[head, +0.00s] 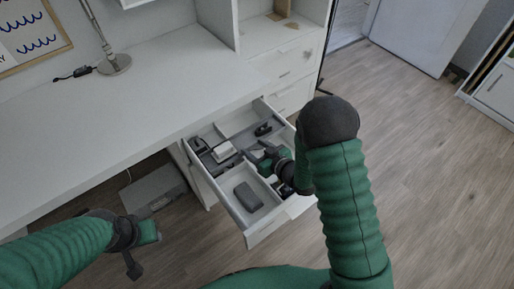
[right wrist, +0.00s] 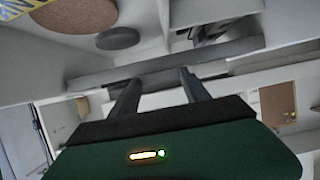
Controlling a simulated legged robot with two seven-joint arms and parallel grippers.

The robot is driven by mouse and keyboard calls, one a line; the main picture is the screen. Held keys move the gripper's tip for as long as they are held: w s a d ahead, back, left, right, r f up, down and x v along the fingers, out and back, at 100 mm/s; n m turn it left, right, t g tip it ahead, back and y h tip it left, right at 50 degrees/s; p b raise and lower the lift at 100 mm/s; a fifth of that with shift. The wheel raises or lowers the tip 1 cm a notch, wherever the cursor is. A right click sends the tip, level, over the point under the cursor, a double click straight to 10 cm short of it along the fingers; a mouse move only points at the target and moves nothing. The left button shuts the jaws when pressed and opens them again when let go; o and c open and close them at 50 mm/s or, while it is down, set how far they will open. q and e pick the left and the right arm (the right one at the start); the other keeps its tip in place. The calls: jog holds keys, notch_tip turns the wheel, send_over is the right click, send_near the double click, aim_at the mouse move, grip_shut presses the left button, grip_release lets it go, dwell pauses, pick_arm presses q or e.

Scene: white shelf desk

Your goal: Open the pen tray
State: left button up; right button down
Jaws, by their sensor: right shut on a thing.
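The pen tray (head: 226,166) is a grey insert across the pulled-out white drawer (head: 265,231) in the head view, with small things in and around it. My right gripper (head: 250,157) reaches into the drawer from the right, at the tray. In the right wrist view, its two dark fingers (right wrist: 158,88) stand apart against a grey bar (right wrist: 165,70), seemingly the tray's edge. It is shut on this edge; the exact contact is hard to see. My left gripper (head: 146,234) hangs at lower left, away from the drawer; its fingers do not show clearly.
The drawer also holds a grey case (head: 248,197) in the front compartment and a dark item (head: 263,129) at the back. The white desk (head: 150,90) spans the left, with a lamp (head: 114,63) on it. A grey box (head: 155,190) stands beneath. The wooden floor at right is clear.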

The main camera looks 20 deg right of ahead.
jog(key=shift+w+a, duration=0.25)
jog(key=shift+w, duration=0.1)
jog(key=c, duration=0.8)
grip_release()
jog(key=shift+o, duration=1.2)
jog(key=shift+s+r, duration=0.1)
jog(key=shift+s, duration=0.05)
pick_arm(q)
jog(key=shift+w+a+f, duration=0.1)
jog(key=shift+w+a, duration=0.05)
jog(key=shift+w, duration=0.05)
pick_arm(e)
jog(key=shift+o, duration=0.2)
jog(key=shift+d, duration=0.3)
pick_arm(q)
jog(key=w+p+v, duration=0.2)
jog(key=p+v, duration=1)
jog(key=shift+w+a+r, duration=0.15)
jog(key=shift+w+r, duration=0.15)
jog(key=shift+w, duration=0.05)
pick_arm(e)
jog(key=s+a+r, duration=0.2)
jog(key=s, duration=0.5)
jog(key=s+a+r, duration=0.2)
jog(key=s, duration=0.6)
jog(key=shift+a+r, duration=0.25)
jog(key=shift+r, duration=0.05)
jog(key=shift+s, duration=0.1)
